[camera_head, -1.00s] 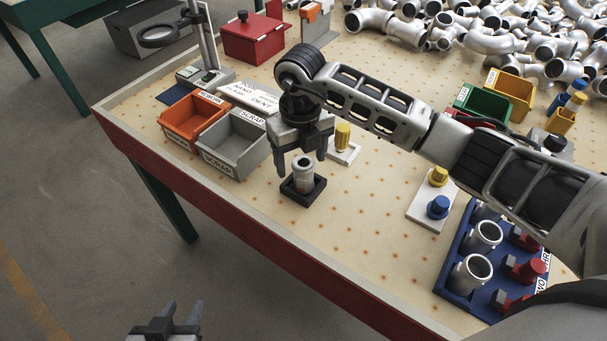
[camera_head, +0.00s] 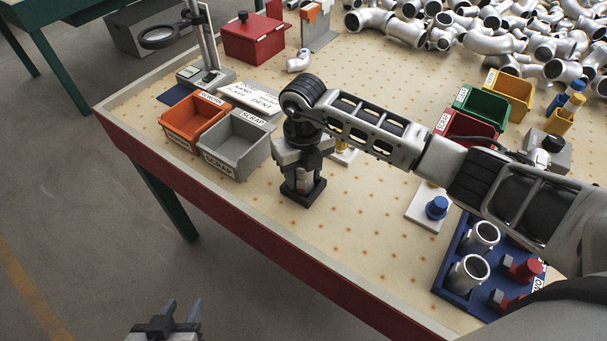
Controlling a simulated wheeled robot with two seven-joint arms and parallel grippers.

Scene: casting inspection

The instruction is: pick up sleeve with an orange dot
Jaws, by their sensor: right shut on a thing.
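A small metal sleeve (camera_head: 302,184) stands in a square black holder (camera_head: 312,196) near the table's front edge. My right gripper (camera_head: 303,182) points down over the holder and is shut on the sleeve. The fingers and wrist hide most of the sleeve, and I cannot make out an orange dot on it. My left gripper (camera_head: 182,312) is off the table at the bottom left, empty, with its fingers apart.
An orange bin (camera_head: 182,137) and a grey scrap bin (camera_head: 226,166) stand left of the holder. A blue rack (camera_head: 451,276) with metal sleeves is at the lower right. A white plate with a blue knob (camera_head: 437,207) lies between. The table's front edge is close.

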